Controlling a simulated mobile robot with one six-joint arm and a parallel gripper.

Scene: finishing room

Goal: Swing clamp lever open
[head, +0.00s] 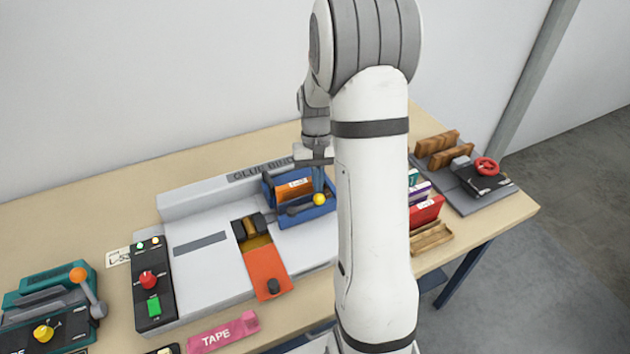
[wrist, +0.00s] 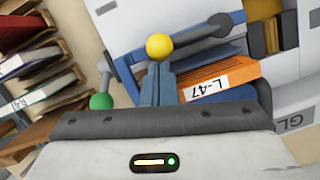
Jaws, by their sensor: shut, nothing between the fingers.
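A blue clamp frame (head: 303,218) stands on the right part of the grey glue binding machine and holds an orange book, marked L-47 in the wrist view (wrist: 215,78). A yellow ball knob (head: 319,199) is at the frame's front right and shows in the wrist view (wrist: 159,46). A dark lever bar (wrist: 200,36) runs beside it. My gripper (head: 318,184) is shut and empty, pointing down, its fingertips close to the yellow ball. In the wrist view its fingertips (wrist: 159,66) appear just below the ball. I cannot tell whether they touch.
A green ball on a grey lever (wrist: 101,101) is left of my fingers. Books in a rack (head: 425,210) stand right of my arm, with a red-handled device (head: 486,167) behind. A control box (head: 150,285) and a teal device with an orange-knobbed lever (head: 78,275) are at left.

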